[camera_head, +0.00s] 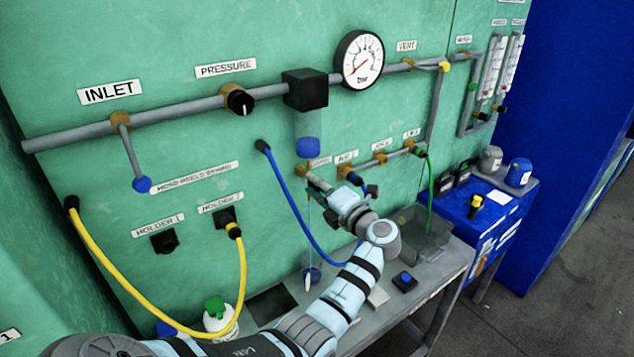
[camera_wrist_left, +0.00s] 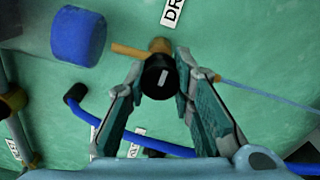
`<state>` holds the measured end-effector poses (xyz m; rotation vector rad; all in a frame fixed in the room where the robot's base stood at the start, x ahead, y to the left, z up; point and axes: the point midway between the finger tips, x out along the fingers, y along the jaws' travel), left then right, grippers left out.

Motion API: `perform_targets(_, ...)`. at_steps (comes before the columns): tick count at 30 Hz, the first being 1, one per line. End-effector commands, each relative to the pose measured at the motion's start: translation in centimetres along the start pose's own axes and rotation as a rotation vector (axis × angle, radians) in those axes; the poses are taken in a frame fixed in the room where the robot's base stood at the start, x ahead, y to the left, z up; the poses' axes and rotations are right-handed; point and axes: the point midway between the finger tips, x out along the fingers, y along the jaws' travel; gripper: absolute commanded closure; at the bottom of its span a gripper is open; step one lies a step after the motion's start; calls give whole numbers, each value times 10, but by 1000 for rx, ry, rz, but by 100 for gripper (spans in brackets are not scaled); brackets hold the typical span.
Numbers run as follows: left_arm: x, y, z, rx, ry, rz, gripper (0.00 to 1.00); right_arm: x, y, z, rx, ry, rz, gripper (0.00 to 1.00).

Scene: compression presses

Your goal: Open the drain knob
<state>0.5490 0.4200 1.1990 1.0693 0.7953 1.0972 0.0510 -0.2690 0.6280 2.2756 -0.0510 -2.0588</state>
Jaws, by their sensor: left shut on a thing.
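The drain knob (camera_wrist_left: 157,78) is a black round knob with a light mark on its face, on a brass fitting in the green panel. In the left wrist view it sits between the fingertips of my left gripper (camera_wrist_left: 160,82), which is shut on it. A label starting "DR" (camera_wrist_left: 172,12) is partly visible above it. In the head view my left gripper (camera_head: 316,182) reaches the panel beside a brass fitting (camera_head: 303,173), and the knob itself is mostly hidden there by the gripper. My right gripper is not in view.
A blue filter bowl (camera_head: 307,147) hangs just above the gripper, under a black box (camera_head: 305,89). A blue hose (camera_head: 290,200) and a yellow hose (camera_head: 135,290) loop from the panel. A grey bench (camera_head: 430,275) lies below. A green hose (camera_head: 430,185) hangs to the right.

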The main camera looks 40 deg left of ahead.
Motion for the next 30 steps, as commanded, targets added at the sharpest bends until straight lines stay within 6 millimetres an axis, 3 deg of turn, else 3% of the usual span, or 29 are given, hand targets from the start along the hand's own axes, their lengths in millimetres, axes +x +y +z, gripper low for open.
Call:
perform_targets(15, 1, 2, 1, 18, -2, 5, 100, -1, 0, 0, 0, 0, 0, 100)
perform_targets(16, 1, 2, 1, 17, -2, 5, 73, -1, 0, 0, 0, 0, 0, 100)
perform_targets(19, 1, 2, 1, 17, -1, 5, 57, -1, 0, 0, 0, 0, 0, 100)
perform_targets(30, -7, 0, 0, 18, -2, 1, 57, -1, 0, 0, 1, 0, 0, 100)
